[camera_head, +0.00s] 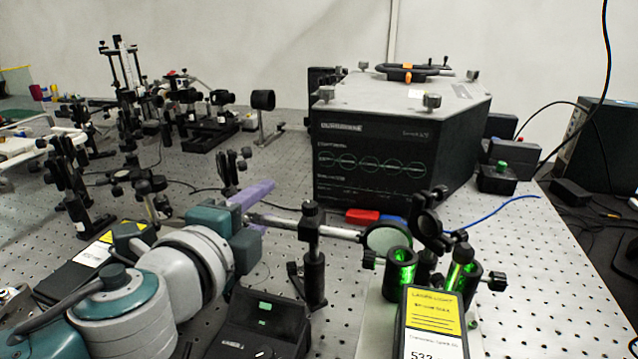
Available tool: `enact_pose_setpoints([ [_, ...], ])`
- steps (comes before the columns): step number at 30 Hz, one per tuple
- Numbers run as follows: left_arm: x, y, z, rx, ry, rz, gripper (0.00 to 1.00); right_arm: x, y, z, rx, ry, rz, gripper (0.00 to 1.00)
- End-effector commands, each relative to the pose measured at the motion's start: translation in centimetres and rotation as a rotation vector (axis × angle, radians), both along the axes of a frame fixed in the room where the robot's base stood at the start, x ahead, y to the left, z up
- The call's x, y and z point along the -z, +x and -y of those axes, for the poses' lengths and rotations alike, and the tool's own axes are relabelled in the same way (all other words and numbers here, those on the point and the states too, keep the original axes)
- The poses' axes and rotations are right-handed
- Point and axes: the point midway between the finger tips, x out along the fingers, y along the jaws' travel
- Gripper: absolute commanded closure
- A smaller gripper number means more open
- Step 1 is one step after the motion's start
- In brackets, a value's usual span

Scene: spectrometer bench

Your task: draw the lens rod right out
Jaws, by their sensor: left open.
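The lens rod (335,232) is a thin metallic rod lying almost level. Its round lens (388,240) is at the right end. The rod passes through the top of a black post holder (314,262). My left gripper (264,206) has purple fingers and is open at the rod's left end. The end of the rod appears to lie between the fingers, though contact cannot be told. The lower finger is partly hidden by the rod and the gripper. My right gripper is not in view.
A laser box (434,325) with a yellow label stands front right, beside green-lit mounts (402,268). A black box (268,322) sits in front of the post. A large black spectrometer (395,150) stands behind. Several optic posts (70,180) crowd the left.

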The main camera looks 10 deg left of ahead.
Motion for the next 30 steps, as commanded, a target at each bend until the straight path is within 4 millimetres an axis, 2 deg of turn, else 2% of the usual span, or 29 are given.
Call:
enact_pose_setpoints([
  [4,0.0,-0.3,0.0,0.001,0.000,-0.001,0.54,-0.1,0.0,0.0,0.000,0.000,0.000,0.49],
  [7,-0.2,-1.3,0.0,0.001,0.001,-0.002,0.54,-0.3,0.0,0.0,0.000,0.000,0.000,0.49],
  [15,-1.1,-6.3,-0.2,0.001,-0.001,-0.003,0.54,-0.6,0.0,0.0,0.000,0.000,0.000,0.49],
  [21,-1.6,-9.0,-0.3,0.000,0.000,-0.002,0.54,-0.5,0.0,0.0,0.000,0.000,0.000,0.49],
  [30,-2.0,-9.8,-0.4,-0.001,0.001,0.001,0.54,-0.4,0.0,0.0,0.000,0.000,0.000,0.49],
])
